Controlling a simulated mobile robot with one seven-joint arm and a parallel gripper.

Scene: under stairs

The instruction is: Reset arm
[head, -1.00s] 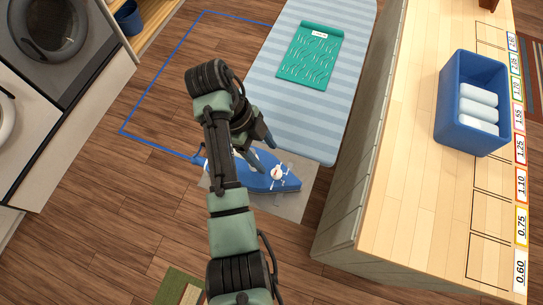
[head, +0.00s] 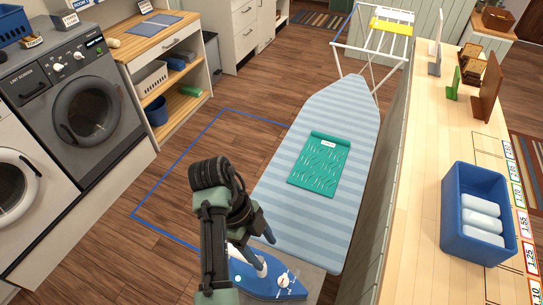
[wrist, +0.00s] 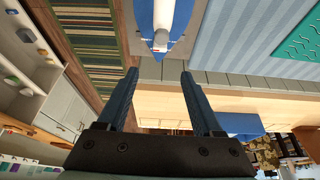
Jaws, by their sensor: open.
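My arm reaches up from the lower part of the head view, bent at its dark elbow. My gripper (head: 262,232) is over the near end of the striped ironing board (head: 287,213), partly hidden behind my arm. In the wrist view my gripper (wrist: 160,75) has its two blue fingers apart with nothing between them. A blue and white iron (head: 275,284) rests on a grey mat (head: 312,280) at the board's near end. The iron also shows beyond the fingertips in the wrist view (wrist: 145,22).
A green patterned cloth (head: 319,162) lies on the board. A wooden counter (head: 415,190) with a blue bin (head: 447,210) of white rolls runs along the right. Washing machines (head: 85,95) stand at left. Blue lines mark clear floor (head: 190,170) left of the board.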

